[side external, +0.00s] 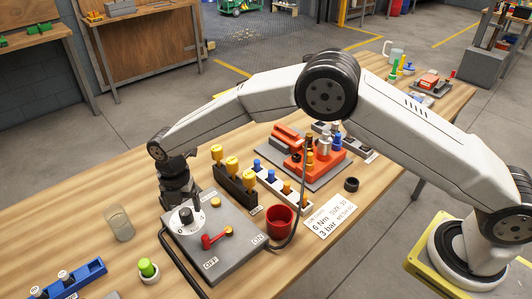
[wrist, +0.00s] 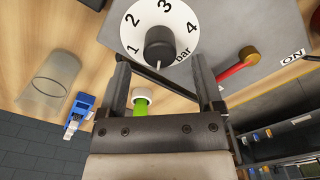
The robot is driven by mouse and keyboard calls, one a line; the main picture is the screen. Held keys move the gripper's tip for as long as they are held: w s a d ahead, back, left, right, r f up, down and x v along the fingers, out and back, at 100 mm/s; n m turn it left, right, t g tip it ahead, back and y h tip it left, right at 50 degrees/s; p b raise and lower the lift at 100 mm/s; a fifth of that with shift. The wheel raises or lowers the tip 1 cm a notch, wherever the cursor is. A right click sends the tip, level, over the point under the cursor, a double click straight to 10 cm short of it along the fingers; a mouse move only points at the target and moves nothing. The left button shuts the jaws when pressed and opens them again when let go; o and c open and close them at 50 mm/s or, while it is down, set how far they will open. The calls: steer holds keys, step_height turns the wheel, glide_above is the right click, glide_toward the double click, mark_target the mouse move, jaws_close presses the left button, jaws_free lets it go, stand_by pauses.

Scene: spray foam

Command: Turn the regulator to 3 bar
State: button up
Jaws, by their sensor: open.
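The regulator is a white dial (side external: 186,220) with a black knob at its middle, on top of a grey box (side external: 235,262). In the wrist view the dial (wrist: 138,28) shows 1, 2, 3, 4 and "bar". Its black knob (wrist: 160,44) shows just beyond and between my fingertips. I cannot make out the knob's pointer mark. My gripper (wrist: 162,68) is open, one finger on each side of the knob's line, with no clear contact. In the side view my gripper (side external: 182,202) hangs right over the dial and hides its far edge.
A red lever (side external: 214,240) on the box lies on the OFF side. A clear cup (side external: 119,223) stands left of the box. A red cup (side external: 280,220), a yellow-knobbed rack (side external: 235,183) and a card (side external: 330,215) reading "6 Nm" and "3 bar" are nearby. A black hose runs beside the box.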

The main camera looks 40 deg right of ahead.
mark_target(185, 212)
steer(key=shift+f, duration=1.7)
jaws_close()
